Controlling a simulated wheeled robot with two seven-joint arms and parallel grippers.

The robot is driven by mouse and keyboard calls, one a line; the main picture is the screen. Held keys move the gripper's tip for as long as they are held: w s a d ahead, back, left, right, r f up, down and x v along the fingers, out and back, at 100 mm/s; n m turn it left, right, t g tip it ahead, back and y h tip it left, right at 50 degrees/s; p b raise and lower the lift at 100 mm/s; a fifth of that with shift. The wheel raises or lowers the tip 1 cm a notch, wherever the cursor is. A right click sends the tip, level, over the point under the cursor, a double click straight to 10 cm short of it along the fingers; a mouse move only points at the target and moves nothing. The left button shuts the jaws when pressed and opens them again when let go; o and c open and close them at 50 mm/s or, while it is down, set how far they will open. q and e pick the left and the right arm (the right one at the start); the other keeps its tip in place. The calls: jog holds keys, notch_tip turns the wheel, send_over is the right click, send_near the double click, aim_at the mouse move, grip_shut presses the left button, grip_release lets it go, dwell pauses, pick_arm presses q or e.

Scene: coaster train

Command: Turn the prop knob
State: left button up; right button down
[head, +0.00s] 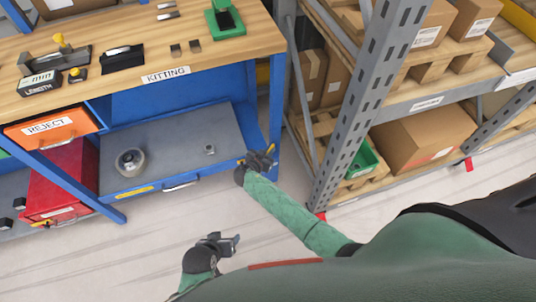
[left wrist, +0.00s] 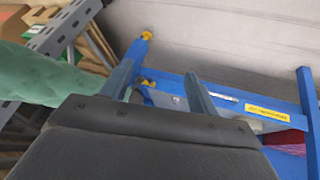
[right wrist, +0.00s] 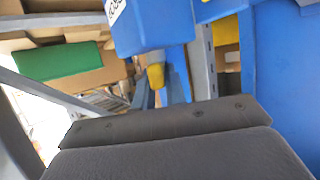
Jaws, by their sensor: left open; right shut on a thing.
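A small yellow knob (right wrist: 156,76), which I take to be the prop knob, sits under a blue housing at the right end of the workbench. My right gripper (head: 268,158) is shut on it beside the bench's right leg, with its fingers on either side of the knob in the right wrist view. In the head view the knob is largely hidden by this gripper. My left gripper (head: 236,241) is open and empty over the floor in front of the bench. Its two parted fingers show in the left wrist view (left wrist: 160,90).
The blue workbench (head: 180,72) carries a green fixture (head: 224,20) and small tools. Its grey lower shelf (head: 185,140) holds a roll of tape (head: 130,162). A metal rack (head: 352,110) with boxes stands close to the right. The floor in front is clear.

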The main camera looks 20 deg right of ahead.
jog(key=n+y+b, duration=0.1)
jog(key=n+t+y+b, duration=0.1)
jog(key=n+t+b, duration=0.1)
jog(key=shift+s+d+f+y+b, duration=0.15)
jog(key=shift+d+y+b, duration=0.15)
jog(key=shift+y, duration=0.1)
jog(key=shift+t, duration=0.3)
jog(key=shift+s+n+y+b, duration=0.1)
jog(key=shift+n+y+b, duration=0.5)
jog(key=shift+n+y, duration=0.25)
jog(key=shift+d+n+t+y, duration=0.15)
jog(key=shift+n+t+y, duration=0.5)
jog(key=shift+y, duration=0.1)
pick_arm(q)
notch_tip(320, 180, down, 17)
jog(key=s+t, duration=0.1)
jog(key=t, duration=0.1)
jog(key=shift+s+p, duration=0.25)
jog(key=shift+p, duration=0.1)
pick_arm(e)
jog(key=shift+d+n+y, duration=0.1)
jog(key=shift+n+y, duration=1.3)
jog(key=shift+y, duration=0.2)
jog(key=shift+t, duration=0.25)
jog(key=c, duration=1.4)
grip_release()
jog(key=shift+c, duration=0.2)
pick_arm(q)
jog(key=shift+w, duration=0.1)
